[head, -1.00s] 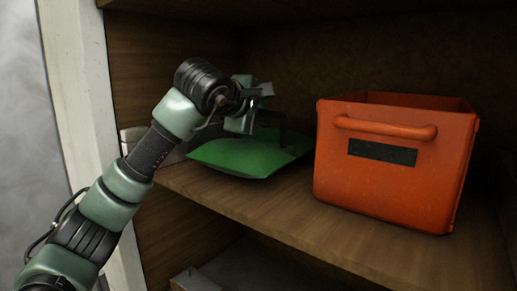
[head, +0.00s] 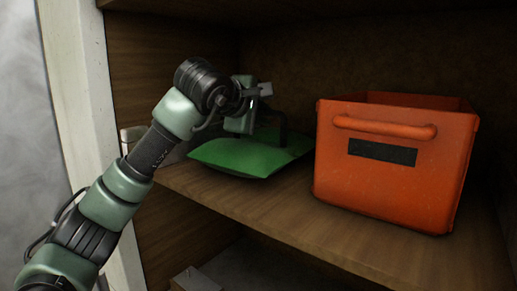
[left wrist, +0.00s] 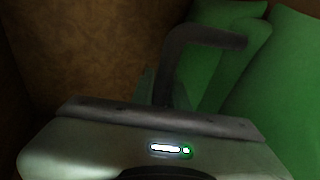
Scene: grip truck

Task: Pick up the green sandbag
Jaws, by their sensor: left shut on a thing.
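The green sandbag (head: 245,157) lies on the wooden shelf, left of the orange crate. Its dark strap handle (head: 284,130) rises near its back right side. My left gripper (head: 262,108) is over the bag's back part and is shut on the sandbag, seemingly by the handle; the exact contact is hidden. In the left wrist view, the bag's green lobes (left wrist: 288,85) fill the right side, and the dark curved handle (left wrist: 200,37) rises beyond the gripper body. The bag still appears to rest on the shelf. My right gripper is not in view.
The orange crate (head: 390,185) stands close to the right of the bag. A wooden side wall (head: 165,70) and a pale upright post (head: 80,100) are to the left. The shelf's front (head: 270,205) is bare. A lower compartment lies below.

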